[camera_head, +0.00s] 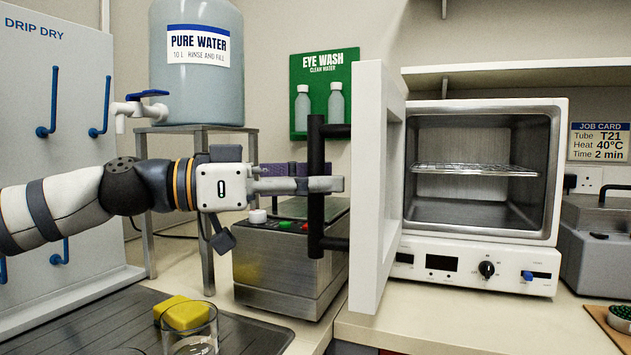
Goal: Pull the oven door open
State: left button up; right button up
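The white oven (483,260) stands on the bench at the right, its grey chamber with a wire rack (475,169) open to view. Its white door (369,190) stands swung wide open to the left, seen nearly edge-on. The door's black vertical bar handle (316,225) faces left. My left gripper (318,185) comes in from the left at the middle of the handle. One grey finger crosses in front of the bar; the other is mostly hidden, and the gripper looks shut on the handle. My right gripper is not in view.
A metal box with buttons (285,265) stands just below my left gripper. A water tank (197,65) on a stand is behind my arm. A glass (191,330) and yellow sponge (185,313) are at the front left. The bench before the oven (470,325) is clear.

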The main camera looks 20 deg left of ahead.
pick_arm(q)
notch_tip(320, 180, up, 10)
jog(key=shift+s+r, duration=0.1)
jog(key=shift+r, duration=0.05)
dwell(0.3)
